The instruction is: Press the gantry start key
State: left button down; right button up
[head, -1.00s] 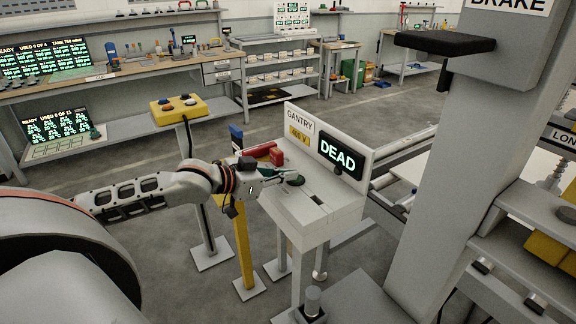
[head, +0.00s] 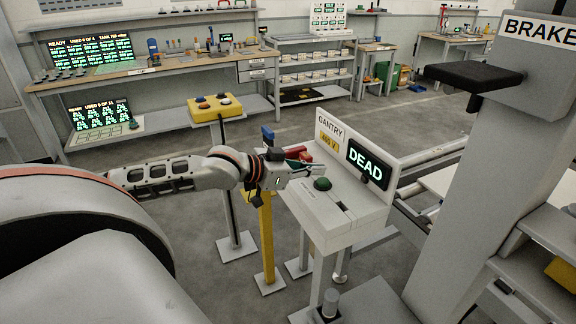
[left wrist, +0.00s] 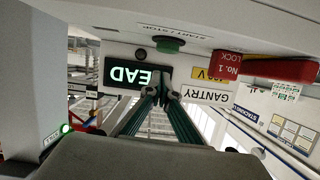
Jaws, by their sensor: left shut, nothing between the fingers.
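The gantry console (head: 345,228) is a light grey box on a post, with an upright back panel marked GANTRY and 400 V. Its display (head: 368,163) reads DEAD in green letters. A round green button (head: 322,184) sits on the sloping top; in the left wrist view the green button (left wrist: 168,46) is upside down beside a START/STOP label. My left gripper (head: 321,168) is shut and empty, its fingertips just behind and above the button in the head view, apparently apart from it. The wrist view shows the fingertips (left wrist: 161,90) in front of the display. My right gripper is not in view.
A red lock block (head: 298,153), marked No. 1 LOCK in the wrist view, stands at the console's left. A yellow button box (head: 216,108) on a post is further left. The grey column marked BRAKE (head: 470,190) rises close on the right.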

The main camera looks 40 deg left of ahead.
pick_arm(q)
jog(key=shift+s+a, duration=0.45)
jog(key=shift+s+a+r, duration=0.1)
jog(key=shift+s+r, duration=0.2)
jog(key=shift+s, duration=0.2)
jog(key=v, duration=0.6)
jog(key=shift+s+r, duration=0.25)
jog(key=shift+s, duration=0.05)
jog(key=shift+a, duration=0.1)
dwell(0.6)
